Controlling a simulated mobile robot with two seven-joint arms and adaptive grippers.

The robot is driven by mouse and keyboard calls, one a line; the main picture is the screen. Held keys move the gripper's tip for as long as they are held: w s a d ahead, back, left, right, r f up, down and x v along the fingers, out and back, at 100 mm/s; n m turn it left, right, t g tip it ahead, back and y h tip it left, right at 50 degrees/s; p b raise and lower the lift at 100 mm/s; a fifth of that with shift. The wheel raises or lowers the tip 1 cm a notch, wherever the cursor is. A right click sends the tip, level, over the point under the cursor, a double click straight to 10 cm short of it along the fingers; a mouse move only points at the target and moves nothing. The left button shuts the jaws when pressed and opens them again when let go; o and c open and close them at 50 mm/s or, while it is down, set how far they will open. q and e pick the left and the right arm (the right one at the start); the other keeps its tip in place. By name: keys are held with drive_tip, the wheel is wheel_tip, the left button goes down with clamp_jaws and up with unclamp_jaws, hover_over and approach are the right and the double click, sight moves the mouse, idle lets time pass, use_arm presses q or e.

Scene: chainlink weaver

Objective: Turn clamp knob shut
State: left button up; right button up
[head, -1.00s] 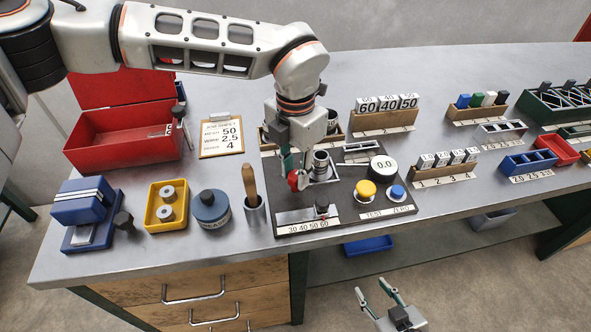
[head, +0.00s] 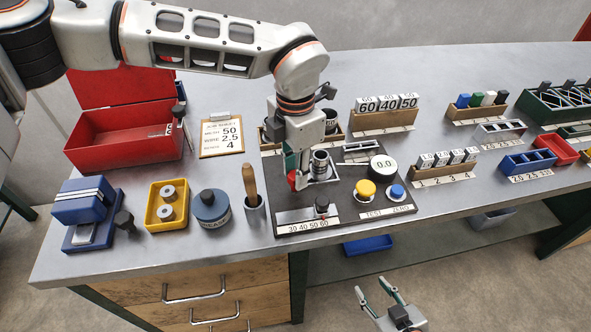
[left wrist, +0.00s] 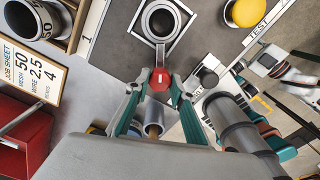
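The red clamp knob (head: 293,180) is at the left side of the clamp on the dark board (head: 345,197). In the left wrist view the knob (left wrist: 160,80) shows a white mark, with a metal stem running to the square fixture around a round post (left wrist: 160,20). My left gripper (head: 298,173) reaches down from above onto the knob; its two green fingers are closed in on the knob's opposite sides and seem to touch it. The finger nearer the camera partly hides the knob in the head view. My right gripper (head: 379,291) hangs empty and open below the bench's front edge.
Near the left gripper stand a cup with a wooden-handled tool (head: 254,205), a yellow button (head: 365,190) and a 0.0 dial (head: 382,167). A job sheet (head: 222,136) and a red box (head: 120,140) lie left. Bare bench shows along the front left.

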use_arm(q)
drive_tip(key=o, duration=0.4)
drive_tip(key=shift+r, duration=0.1)
wheel_tip(320, 180, up, 12)
idle(0.4)
idle(0.4)
